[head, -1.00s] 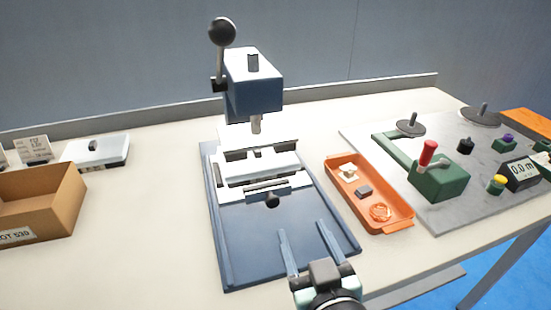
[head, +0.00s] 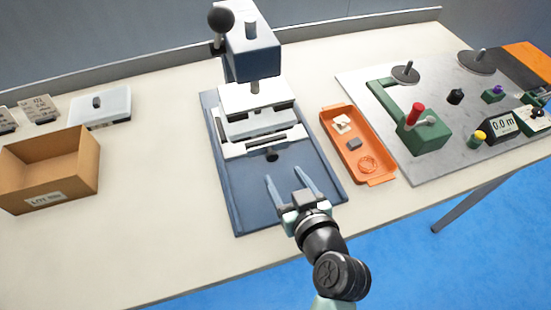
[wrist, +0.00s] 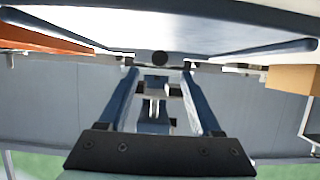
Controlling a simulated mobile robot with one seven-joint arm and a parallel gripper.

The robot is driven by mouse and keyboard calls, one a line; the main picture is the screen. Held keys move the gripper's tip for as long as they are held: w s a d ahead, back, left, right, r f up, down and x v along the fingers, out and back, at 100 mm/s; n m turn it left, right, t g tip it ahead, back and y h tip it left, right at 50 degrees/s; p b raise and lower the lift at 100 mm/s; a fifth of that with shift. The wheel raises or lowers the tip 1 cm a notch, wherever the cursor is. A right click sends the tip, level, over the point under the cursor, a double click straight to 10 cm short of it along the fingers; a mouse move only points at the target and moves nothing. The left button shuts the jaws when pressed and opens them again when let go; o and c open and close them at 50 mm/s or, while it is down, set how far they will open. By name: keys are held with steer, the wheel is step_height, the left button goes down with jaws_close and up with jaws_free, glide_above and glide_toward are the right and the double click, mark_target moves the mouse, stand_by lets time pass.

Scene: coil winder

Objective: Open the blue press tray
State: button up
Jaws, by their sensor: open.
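The blue press (head: 252,55) stands on the bench, with a flat blue base (head: 240,205) and a lever with a black ball. Low on its front is a pale sliding tray (head: 235,148) with a dark round knob (head: 272,154) facing me. The tray sits back under the press head. My gripper (head: 283,174) is open and empty over the front part of the base, its fingers pointing towards the knob and a little short of it. In the wrist view the knob (wrist: 160,58) appears between the fingertips (wrist: 159,72), apart from both.
An orange tray (head: 383,182) with small parts lies right of the press. Beyond it is a grey plate (head: 440,160) with a green winder (head: 425,135). A cardboard box (head: 85,165) and a white case (head: 100,107) stand at left. The bench between box and press is clear.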

mark_target(273, 158)
steer(key=x, duration=0.7)
jaws_close()
stand_by(1.3)
